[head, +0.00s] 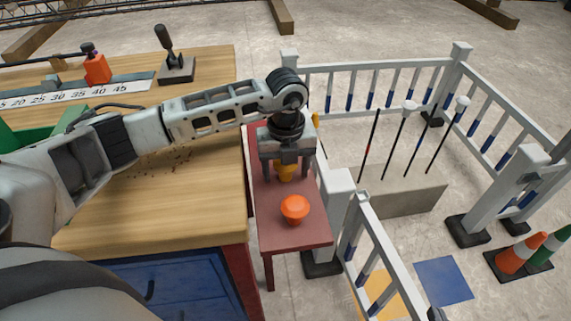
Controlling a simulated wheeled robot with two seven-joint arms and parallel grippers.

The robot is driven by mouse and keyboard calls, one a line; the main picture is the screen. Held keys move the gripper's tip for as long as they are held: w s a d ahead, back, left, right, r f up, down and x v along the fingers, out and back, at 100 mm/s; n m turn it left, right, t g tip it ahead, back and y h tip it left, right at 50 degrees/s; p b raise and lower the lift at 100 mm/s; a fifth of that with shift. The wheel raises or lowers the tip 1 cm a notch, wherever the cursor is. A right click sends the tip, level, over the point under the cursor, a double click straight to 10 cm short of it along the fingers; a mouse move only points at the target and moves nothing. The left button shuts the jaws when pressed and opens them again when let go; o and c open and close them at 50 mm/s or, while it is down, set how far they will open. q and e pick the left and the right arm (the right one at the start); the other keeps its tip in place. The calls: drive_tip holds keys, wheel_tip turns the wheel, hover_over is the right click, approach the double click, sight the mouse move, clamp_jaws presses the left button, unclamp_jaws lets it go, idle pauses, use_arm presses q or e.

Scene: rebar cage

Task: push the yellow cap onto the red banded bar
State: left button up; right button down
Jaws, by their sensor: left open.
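A yellow cap (286,174) stands on a narrow red-brown side table (275,236), partly hidden by my left gripper. My left gripper (285,178) points down over it, open, with a finger on either side of the cap. I cannot tell whether the fingers touch it. Several thin dark bars stand in a concrete block (405,198) beyond the white railing. Two other bars carry white caps (409,106). My right gripper is out of view.
An orange cap (295,208) stands on the side table, nearer than the yellow one. White railing (340,186) runs between the table and the block. The wooden bench (190,205) lies left; traffic cones (520,254) stand far right.

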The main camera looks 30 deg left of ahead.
use_arm(q)
drive_tip(key=shift+f, duration=0.1)
drive_tip(key=c, duration=0.8)
